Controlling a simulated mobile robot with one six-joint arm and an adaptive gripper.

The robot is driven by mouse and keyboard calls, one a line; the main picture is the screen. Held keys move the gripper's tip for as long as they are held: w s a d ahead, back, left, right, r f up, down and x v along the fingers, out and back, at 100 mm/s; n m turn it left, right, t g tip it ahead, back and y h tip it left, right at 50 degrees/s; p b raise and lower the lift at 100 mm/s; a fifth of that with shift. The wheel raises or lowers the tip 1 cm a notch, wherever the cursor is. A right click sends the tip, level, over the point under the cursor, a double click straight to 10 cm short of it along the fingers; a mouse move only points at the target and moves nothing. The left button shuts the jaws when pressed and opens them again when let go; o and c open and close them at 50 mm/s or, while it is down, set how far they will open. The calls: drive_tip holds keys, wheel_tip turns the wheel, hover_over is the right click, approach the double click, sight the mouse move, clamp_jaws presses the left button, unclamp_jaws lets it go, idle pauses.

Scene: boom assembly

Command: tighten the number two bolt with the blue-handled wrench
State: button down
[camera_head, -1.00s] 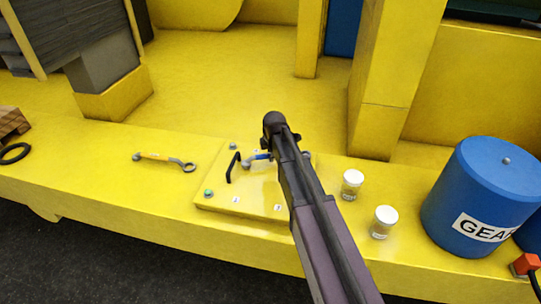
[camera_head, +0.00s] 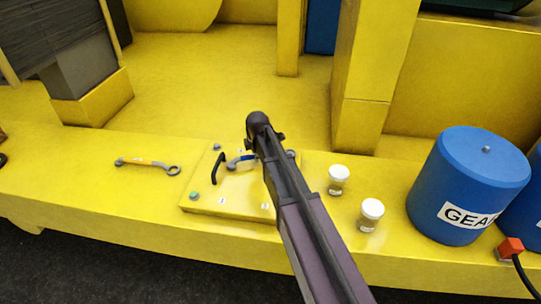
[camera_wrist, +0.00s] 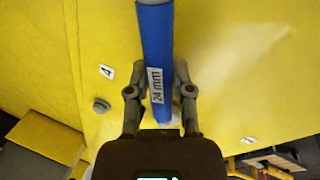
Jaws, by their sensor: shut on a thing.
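The blue-handled wrench (camera_wrist: 156,40) is between my gripper's fingers (camera_wrist: 160,88) in the wrist view; its handle carries a "24 mm" label. My gripper is shut on this handle. In the head view the wrench (camera_head: 247,157) shows just left of my arm, its grey end over the yellow plate (camera_head: 240,207) near a black handle. I cannot tell whether that end sits on a bolt. Bolts show at the plate's back left (camera_head: 216,147), front left (camera_head: 193,196) with a greenish top, and back right (camera_head: 291,153). The number two bolt cannot be picked out; the small labels are unreadable there.
A yellow-handled wrench (camera_head: 148,163) lies left of the plate. Two white-lidded jars (camera_head: 339,175) and a blue "GEAR" drum (camera_head: 462,180) stand to the right. The black handle (camera_head: 218,168) rises from the plate. A bolt (camera_wrist: 101,105) near a "4" label shows in the wrist view.

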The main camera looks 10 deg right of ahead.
drive_tip(key=shift+w, duration=0.2)
drive_tip(key=shift+w+a+m, duration=0.1)
drive_tip(key=shift+w+m, duration=0.15)
drive_tip(key=shift+m, duration=0.15)
drive_tip(key=shift+w+m, duration=0.7)
drive_tip(key=shift+w, duration=0.15)
idle(1.0)
drive_tip(key=shift+s, duration=0.15)
drive_tip(key=shift+s+n, duration=0.45)
drive_tip(key=shift+n, duration=0.05)
drive_tip(key=shift+r, duration=0.15)
drive_tip(key=shift+r+p, duration=2)
drive_tip(key=shift+p, duration=0.15)
drive_tip(key=shift+r, duration=0.1)
